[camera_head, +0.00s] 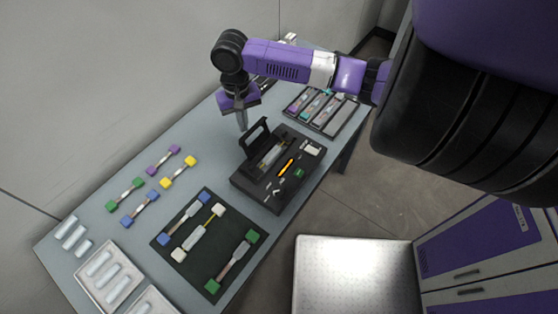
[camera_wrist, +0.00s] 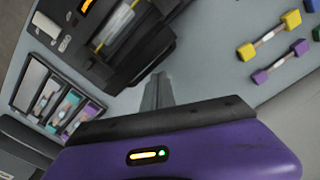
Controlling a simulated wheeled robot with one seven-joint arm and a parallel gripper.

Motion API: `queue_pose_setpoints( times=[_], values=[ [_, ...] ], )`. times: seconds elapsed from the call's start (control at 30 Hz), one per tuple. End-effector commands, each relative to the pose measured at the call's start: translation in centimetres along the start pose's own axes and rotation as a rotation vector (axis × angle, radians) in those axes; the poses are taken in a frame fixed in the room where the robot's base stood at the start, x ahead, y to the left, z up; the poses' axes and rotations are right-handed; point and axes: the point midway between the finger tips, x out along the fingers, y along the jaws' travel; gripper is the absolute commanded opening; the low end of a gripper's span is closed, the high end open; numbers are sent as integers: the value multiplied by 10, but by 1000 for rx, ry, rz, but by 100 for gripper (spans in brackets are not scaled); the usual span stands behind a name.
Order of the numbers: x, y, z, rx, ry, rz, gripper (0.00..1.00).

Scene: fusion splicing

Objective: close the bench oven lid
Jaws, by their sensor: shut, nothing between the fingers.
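The bench oven is a black box (camera_head: 262,188) on the bench, with a dark framed lid (camera_head: 254,137) standing up, open, at its back left edge. A pale clear piece (camera_head: 270,157) lies in the oven's trough by the lid. My gripper (camera_head: 242,122) points down just behind the raised lid, on the side away from the trough. Its fingers are together and empty. In the wrist view the gripper fingers (camera_wrist: 157,92) are close to the dark lid (camera_wrist: 148,52); whether they touch it I cannot tell.
A black mat (camera_head: 185,250) with several coloured-end pieces lies in front of the oven. A black compartment tray (camera_head: 340,120) stands behind it to the right. Several loose coloured-end pieces (camera_head: 163,160) lie at left. A white tray (camera_head: 88,283) is at the near end. The wall borders the bench's left.

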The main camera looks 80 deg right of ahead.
Motion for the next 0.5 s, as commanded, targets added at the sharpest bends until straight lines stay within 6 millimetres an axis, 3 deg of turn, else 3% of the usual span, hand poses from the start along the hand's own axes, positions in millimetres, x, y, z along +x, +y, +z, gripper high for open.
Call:
queue_pose_setpoints(
  times=[0.5],
  values=[
    [14, 0, 0, 1, 0, 0, 0]
  ],
)
